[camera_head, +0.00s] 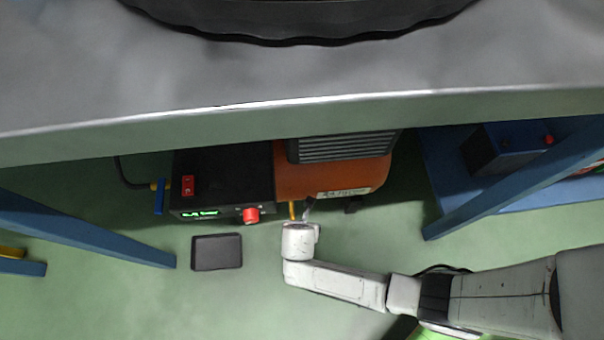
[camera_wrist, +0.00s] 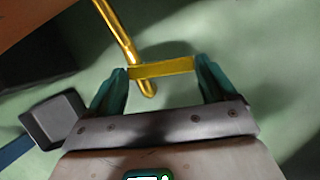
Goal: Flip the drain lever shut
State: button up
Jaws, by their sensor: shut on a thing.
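The drain lever shows in the wrist view as a flat yellow bar (camera_wrist: 165,69) across a brass pipe (camera_wrist: 117,32) with a bent end. My gripper (camera_wrist: 162,72) has its teal fingers against the two ends of the bar and is shut on it. In the head view the brass pipe (camera_head: 292,210) comes out under the orange machine (camera_head: 330,181), and my gripper (camera_head: 304,212) is at it. The bar itself is hidden there by my wrist.
A black box (camera_head: 222,178) with red knob and switch adjoins the orange machine. A blue handle (camera_head: 159,197) sticks out at its left. A dark tray (camera_head: 217,252) lies on the green floor. Blue legs (camera_head: 85,230) stand either side, under a grey top (camera_head: 300,90).

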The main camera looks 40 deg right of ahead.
jog(key=shift+w+d+n+p, duration=0.15)
jog(key=shift+n+p, duration=0.15)
jog(key=shift+n, duration=0.3)
jog(key=o, duration=1.3)
jog(key=p+v, duration=0.3)
jog(key=v, duration=0.2)
jog(key=p+v, duration=0.3)
jog(key=v, duration=0.3)
jog(key=shift+d+f+p, duration=0.1)
jog(key=shift+d+p, duration=0.05)
jog(key=shift+p, duration=0.2)
